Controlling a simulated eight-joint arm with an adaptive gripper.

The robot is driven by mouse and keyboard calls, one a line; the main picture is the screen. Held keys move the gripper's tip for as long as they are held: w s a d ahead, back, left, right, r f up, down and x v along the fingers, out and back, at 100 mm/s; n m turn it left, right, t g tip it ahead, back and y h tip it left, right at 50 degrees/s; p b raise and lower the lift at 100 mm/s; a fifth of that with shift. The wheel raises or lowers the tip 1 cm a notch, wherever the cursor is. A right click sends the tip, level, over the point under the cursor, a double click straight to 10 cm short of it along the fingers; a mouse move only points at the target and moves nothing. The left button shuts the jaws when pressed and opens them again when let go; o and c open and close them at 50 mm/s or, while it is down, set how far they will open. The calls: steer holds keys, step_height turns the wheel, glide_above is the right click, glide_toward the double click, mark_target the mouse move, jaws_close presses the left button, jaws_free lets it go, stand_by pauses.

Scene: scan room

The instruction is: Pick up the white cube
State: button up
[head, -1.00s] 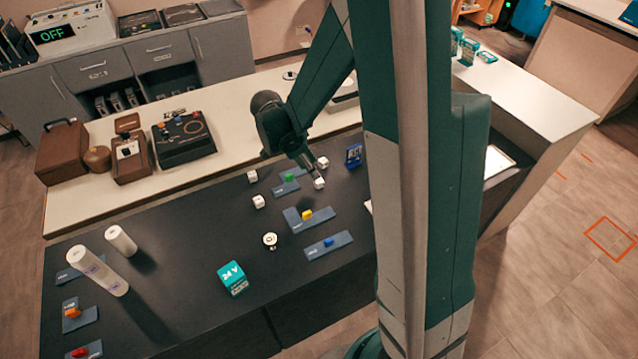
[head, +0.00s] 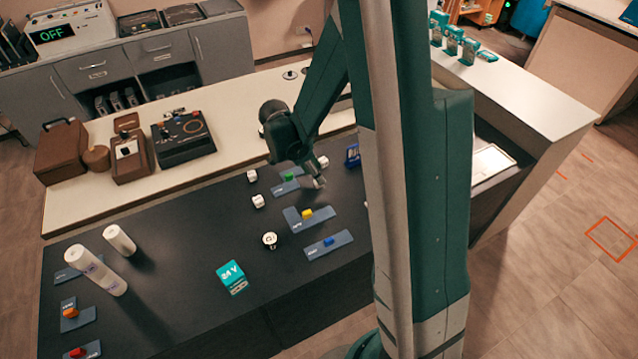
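Several small white cubes are on the black table top. One white cube (head: 252,175) is at the left and another white cube (head: 258,201) is just in front of it. A third white cube (head: 323,161) is behind my gripper, close to it. My gripper (head: 314,183) points down low over the table, right of the green block. It covers the spot where a further white cube showed earlier, so that cube is hidden or hard to make out. The fingers are too small and blurred to tell whether they are open or shut.
A green block (head: 289,177), a yellow block (head: 307,214) and a blue block (head: 328,242) sit on grey plates near the gripper. A dark blue item (head: 352,156) stands to the right. A teal box (head: 232,277) and white cylinders (head: 97,270) stand further left.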

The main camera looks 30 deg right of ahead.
steer(key=shift+x, duration=1.75)
steer(key=c, duration=0.8)
